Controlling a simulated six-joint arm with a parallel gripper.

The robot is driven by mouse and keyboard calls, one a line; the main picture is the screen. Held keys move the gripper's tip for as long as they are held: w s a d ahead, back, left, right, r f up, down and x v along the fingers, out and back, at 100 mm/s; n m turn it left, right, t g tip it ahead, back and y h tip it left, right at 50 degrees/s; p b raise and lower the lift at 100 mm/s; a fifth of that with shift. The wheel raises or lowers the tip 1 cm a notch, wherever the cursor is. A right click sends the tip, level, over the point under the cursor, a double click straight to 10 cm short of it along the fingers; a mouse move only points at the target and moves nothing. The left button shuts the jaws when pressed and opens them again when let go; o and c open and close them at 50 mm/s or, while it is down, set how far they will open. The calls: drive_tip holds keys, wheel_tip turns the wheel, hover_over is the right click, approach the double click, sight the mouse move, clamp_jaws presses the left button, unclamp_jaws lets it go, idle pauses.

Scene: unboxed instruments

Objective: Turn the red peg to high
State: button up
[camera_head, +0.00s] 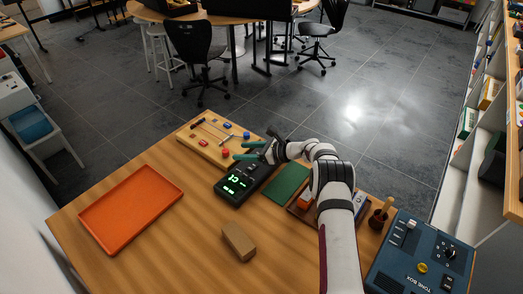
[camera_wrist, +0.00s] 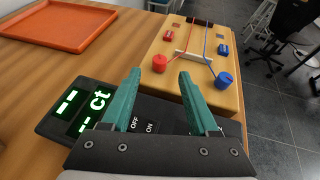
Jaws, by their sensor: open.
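A red peg (camera_wrist: 159,63) stands at the near left corner of a wooden board (camera_wrist: 180,44), with a red string running away from it. It also shows in the head view (camera_head: 225,153). A blue peg (camera_wrist: 225,80) with a blue string stands at the board's near right corner. My gripper (camera_head: 238,151) is open and empty, its green fingers pointing at the board. In the wrist view the red peg appears between and beyond the fingertips (camera_wrist: 160,74), apart from them. I can read no "high" mark on the board.
A dark device with a green display (camera_head: 238,184) lies below my gripper. A red block (camera_wrist: 173,35) and a blue block (camera_wrist: 223,49) sit farther along the board. An orange tray (camera_head: 130,208), a tan block (camera_head: 238,241) and a blue tone box (camera_head: 420,255) are on the table.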

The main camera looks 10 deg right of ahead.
drive_tip(key=v, duration=0.9)
drive_tip(key=shift+s+d, duration=0.1)
drive_tip(key=shift+d, duration=0.1)
